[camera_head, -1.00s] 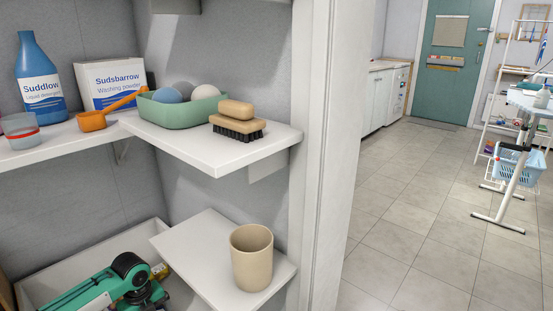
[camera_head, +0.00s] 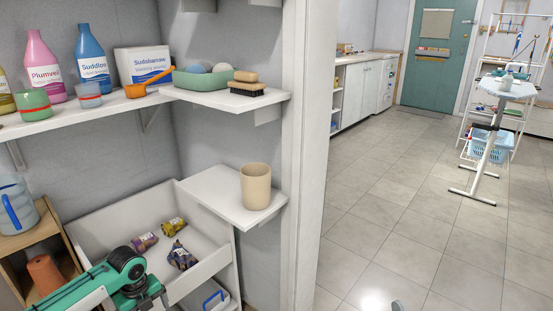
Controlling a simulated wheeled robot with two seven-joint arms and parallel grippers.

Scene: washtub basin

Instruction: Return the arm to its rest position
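My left arm (camera_head: 90,290), green, white and black, comes in from the lower left and bends at a dark joint in front of the white basin. My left gripper (camera_head: 152,294) is only partly seen at its end, low in the picture. Its fingers cannot be made out, and nothing is seen held. My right gripper is not in view. The white basin (camera_head: 226,262) stands behind the arm and holds several small patterned packets (camera_head: 181,255).
A white shelf (camera_head: 222,198) with a beige cup (camera_head: 256,187) juts out right of the arm. Above, a shelf (camera_head: 226,99) bears a green tray (camera_head: 200,82) and a brush (camera_head: 248,90). A wooden stand (camera_head: 62,243) is left. Tiled floor (camera_head: 400,215) is open at right.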

